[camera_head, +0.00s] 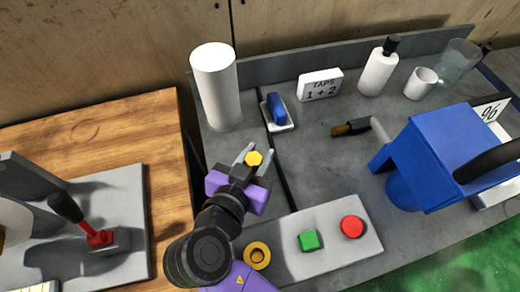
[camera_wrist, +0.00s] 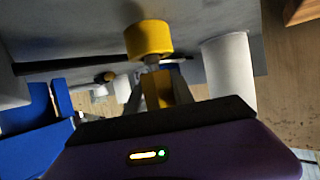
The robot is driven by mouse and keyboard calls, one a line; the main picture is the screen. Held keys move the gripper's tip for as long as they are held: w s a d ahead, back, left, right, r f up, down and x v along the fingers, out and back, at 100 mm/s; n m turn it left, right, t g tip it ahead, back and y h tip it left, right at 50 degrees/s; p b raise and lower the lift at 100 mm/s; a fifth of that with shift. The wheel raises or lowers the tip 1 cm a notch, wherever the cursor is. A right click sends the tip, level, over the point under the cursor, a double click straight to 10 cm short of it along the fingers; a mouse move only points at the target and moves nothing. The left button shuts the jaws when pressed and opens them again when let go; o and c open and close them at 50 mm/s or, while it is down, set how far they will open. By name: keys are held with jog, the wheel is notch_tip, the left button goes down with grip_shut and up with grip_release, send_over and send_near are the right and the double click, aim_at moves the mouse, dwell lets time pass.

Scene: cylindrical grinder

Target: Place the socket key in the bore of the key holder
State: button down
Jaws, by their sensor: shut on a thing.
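The light panel (camera_head: 280,262) also bears a green button (camera_head: 308,241) and a red button (camera_head: 351,227). A tall white cylinder (camera_head: 215,85) stands beyond the gripper, with a blue-handled block (camera_head: 277,110) to its right. A blue machine part (camera_head: 440,150) stands at right.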

jog(key=shift+s+r, duration=0.1)
jog(key=shift+r, duration=0.05)
jog(key=c, duration=1.1)
grip_release()
jog(key=shift+f, duration=0.2)
jog(key=shift+r, duration=0.25)
jog(key=v, duration=1.1)
jog(key=shift+s+a+r, duration=0.1)
jog(key=shift+s+a, duration=0.1)
jog(key=shift+s, duration=0.15)
jog(key=shift+s, duration=0.1)
